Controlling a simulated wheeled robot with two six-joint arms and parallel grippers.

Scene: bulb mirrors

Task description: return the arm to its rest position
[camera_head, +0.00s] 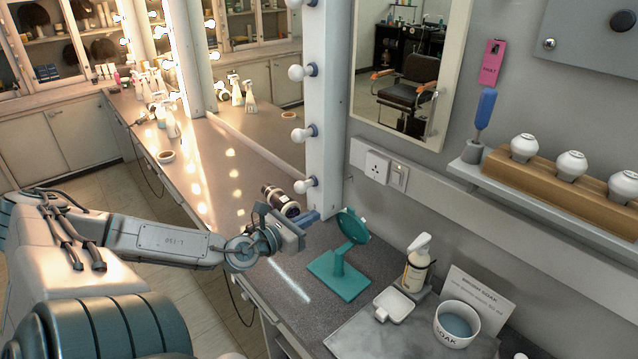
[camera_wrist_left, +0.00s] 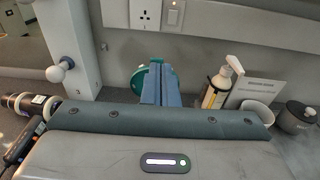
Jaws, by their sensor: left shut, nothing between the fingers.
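My left arm comes in from the left over the counter (camera_head: 325,235). In the left wrist view the shut blue fingers (camera_wrist_left: 161,84) point away from me and partly cover the stand mirror (camera_wrist_left: 138,80). The dark cylindrical thing (camera_head: 281,201) lies just behind the gripper. My right gripper does not show.
A wooden rack (camera_head: 560,182) holds several bulbs on the wall shelf. Frame bulbs (camera_head: 304,185) stick out near the gripper. The floor at left is clear.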

